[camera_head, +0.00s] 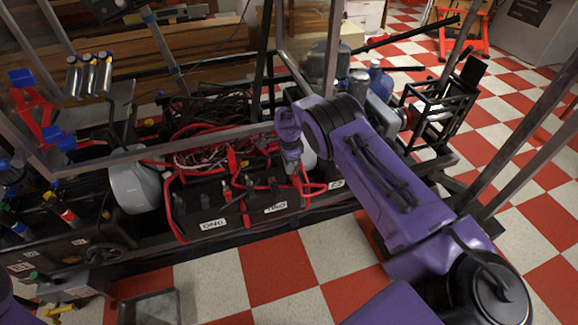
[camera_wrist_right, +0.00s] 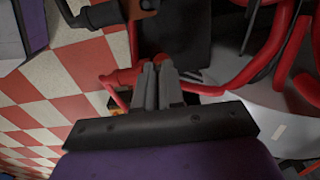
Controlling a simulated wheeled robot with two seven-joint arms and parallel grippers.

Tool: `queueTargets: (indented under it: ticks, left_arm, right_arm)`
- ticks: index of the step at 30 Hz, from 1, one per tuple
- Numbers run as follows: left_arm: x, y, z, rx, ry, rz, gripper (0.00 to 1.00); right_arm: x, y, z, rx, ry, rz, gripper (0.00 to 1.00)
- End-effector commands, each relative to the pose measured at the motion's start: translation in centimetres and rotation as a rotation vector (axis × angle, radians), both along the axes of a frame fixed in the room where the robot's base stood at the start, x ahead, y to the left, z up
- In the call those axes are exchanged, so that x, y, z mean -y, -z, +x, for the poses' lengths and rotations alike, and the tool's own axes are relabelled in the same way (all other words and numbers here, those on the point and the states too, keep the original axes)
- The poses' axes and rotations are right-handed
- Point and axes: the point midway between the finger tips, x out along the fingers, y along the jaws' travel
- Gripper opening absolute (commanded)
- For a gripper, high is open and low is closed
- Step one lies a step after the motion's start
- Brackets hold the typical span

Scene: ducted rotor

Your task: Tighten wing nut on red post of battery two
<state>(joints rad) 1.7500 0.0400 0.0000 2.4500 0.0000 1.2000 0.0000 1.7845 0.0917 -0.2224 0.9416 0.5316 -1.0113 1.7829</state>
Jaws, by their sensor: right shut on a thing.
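Battery two (camera_head: 262,197) is a black box with a white label reading TWO (camera_head: 275,207), in the frame's lower tray. Red cables run over its top. My right gripper (camera_head: 301,186) points down at the battery's right end, beside a red cable loop (camera_head: 314,190). In the right wrist view, the grey fingers (camera_wrist_right: 160,76) are close together, with their tips at a red cable end (camera_wrist_right: 122,77). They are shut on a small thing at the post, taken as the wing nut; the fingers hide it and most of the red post. My left gripper is out of view.
Battery one, labelled ONE (camera_head: 212,224), stands just left of battery two. Metal frame bars (camera_head: 215,146) cross behind and above the batteries. Loose red cables (camera_wrist_right: 265,60) crowd the fingers. The checkered floor (camera_head: 290,265) in front is mostly clear.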

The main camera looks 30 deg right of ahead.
Motion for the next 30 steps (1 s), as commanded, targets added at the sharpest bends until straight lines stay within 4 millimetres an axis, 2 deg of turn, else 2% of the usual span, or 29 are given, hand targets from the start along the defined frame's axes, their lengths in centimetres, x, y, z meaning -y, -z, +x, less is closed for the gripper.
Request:
queueTargets:
  ticks: [1, 4, 14, 17, 24, 30]
  left_arm:
    - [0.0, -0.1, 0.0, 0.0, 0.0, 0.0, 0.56]
    - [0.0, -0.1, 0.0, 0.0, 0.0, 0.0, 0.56]
    - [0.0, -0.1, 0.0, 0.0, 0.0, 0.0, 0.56]
    - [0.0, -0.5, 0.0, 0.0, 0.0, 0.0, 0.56]
    - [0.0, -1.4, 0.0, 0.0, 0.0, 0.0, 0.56]
    - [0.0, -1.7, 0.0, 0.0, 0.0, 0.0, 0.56]
  right_arm:
    - [0.1, -0.4, 0.3, 0.011, 0.001, -0.003, 0.0]
    - [0.1, -0.4, 0.3, 0.01, 0.001, -0.002, 0.34]
    - [0.0, -0.6, 0.2, 0.006, 0.0, -0.001, 0.34]
    - [0.0, -2.2, 0.2, 0.007, 0.0, -0.001, 0.34]
    - [0.1, -8.0, 0.3, 0.008, 0.0, -0.001, 0.34]
    - [0.1, -10.5, 0.2, 0.006, 0.0, -0.001, 0.34]
